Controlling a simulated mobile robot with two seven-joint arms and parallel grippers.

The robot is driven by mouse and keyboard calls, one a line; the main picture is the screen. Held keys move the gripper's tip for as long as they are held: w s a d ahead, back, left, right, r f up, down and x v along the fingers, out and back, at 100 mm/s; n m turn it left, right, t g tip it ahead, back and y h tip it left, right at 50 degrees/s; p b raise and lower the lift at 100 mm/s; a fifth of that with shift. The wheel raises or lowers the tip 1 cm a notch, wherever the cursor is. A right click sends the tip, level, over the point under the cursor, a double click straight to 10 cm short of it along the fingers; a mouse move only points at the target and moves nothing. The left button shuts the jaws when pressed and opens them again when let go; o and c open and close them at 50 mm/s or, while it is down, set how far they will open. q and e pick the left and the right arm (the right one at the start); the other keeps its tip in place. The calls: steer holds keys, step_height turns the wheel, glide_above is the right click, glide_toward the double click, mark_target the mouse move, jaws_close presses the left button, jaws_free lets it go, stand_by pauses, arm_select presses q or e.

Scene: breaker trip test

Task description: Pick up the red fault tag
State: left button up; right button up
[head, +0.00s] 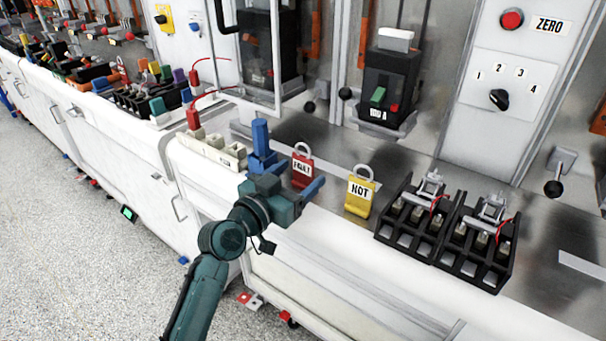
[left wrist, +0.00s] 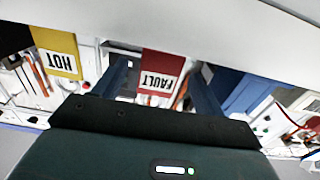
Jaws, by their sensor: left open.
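The red fault tag (head: 302,172) stands upright on the counter, with a grey shackle on top and a white label. My left gripper (head: 290,177) is at the counter's front edge, just in front of the tag, with its blue fingers apart. In the left wrist view, which is upside down, the red fault tag (left wrist: 163,72) shows between the two fingers of my left gripper (left wrist: 161,72). I cannot tell whether either finger touches it. The tag's lower part is partly hidden by the gripper in the head view. My right gripper is not in view.
A yellow HOT tag (head: 360,192) stands to the right of the red one. A blue block-like device (head: 261,138) stands close on the left, and a pale terminal block (head: 212,150) lies beyond it. Black fuse holders (head: 447,226) are farther right. Panels rise behind.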

arm_select(q)
steer(key=shift+c, duration=0.2)
steer(key=c, duration=1)
